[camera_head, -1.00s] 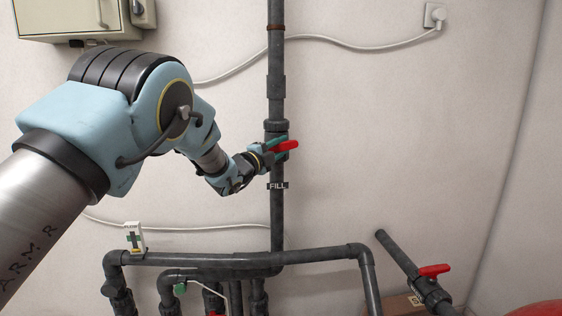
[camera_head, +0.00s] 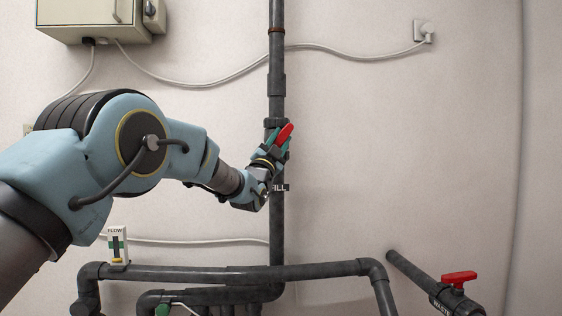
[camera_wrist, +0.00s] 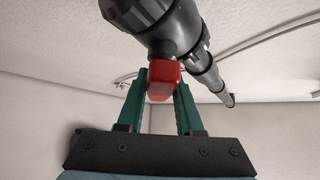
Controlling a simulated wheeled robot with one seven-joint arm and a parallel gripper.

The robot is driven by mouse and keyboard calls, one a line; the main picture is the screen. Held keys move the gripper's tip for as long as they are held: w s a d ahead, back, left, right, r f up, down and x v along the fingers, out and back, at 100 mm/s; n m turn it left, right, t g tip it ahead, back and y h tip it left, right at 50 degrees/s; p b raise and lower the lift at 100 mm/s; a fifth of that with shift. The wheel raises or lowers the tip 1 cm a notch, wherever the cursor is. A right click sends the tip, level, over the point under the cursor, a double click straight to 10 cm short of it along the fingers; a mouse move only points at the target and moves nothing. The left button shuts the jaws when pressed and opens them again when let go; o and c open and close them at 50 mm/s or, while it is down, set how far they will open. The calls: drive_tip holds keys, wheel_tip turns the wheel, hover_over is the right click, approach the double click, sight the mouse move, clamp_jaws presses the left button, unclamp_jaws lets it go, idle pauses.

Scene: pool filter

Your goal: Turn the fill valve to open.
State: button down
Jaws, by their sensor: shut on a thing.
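The fill valve (camera_head: 274,124) sits in the dark vertical pipe on the wall. Its red handle (camera_head: 285,133) tilts steeply up and slightly right, near the line of the pipe. In the wrist view the red handle (camera_wrist: 163,80) shows between the two green fingers. My gripper (camera_head: 277,142) is shut on the red handle; it also shows in the wrist view (camera_wrist: 162,95). The black FILL label (camera_head: 281,187) below the valve is partly hidden by my wrist.
A horizontal pipe run (camera_head: 230,272) crosses below, with a FLOW gauge (camera_head: 117,246) at its left. Another red-handled valve (camera_head: 459,279) is at lower right. A beige box (camera_head: 90,18) hangs upper left. The wall right of the pipe is mostly clear.

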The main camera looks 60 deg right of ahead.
drive_tip(key=n+t+b, duration=0.1)
drive_tip(key=n+t, duration=0.1)
drive_tip(key=n+t+b, duration=0.3)
drive_tip(key=n+t, duration=0.1)
drive_tip(key=n, duration=0.1)
drive_tip(key=shift+f, duration=0.35)
drive_tip(key=shift+w+r+n+t+y+b, duration=0.15)
drive_tip(key=shift+n+t+y+b, duration=0.45)
drive_tip(key=shift+n+t, duration=1.4)
drive_tip(key=shift+s+r+n+t+y+b, duration=0.25)
drive_tip(key=shift+n+t+y, duration=0.65)
drive_tip(key=shift+n+t, duration=1.1)
drive_tip(key=shift+w+n, duration=0.2)
drive_tip(key=shift+n, duration=0.4)
drive_tip(key=c, duration=0.6)
unclamp_jaws()
drive_tip(key=shift+o, duration=0.2)
drive_tip(key=b+v, duration=0.2)
drive_tip(key=v, duration=0.9)
drive_tip(key=shift+r, duration=0.1)
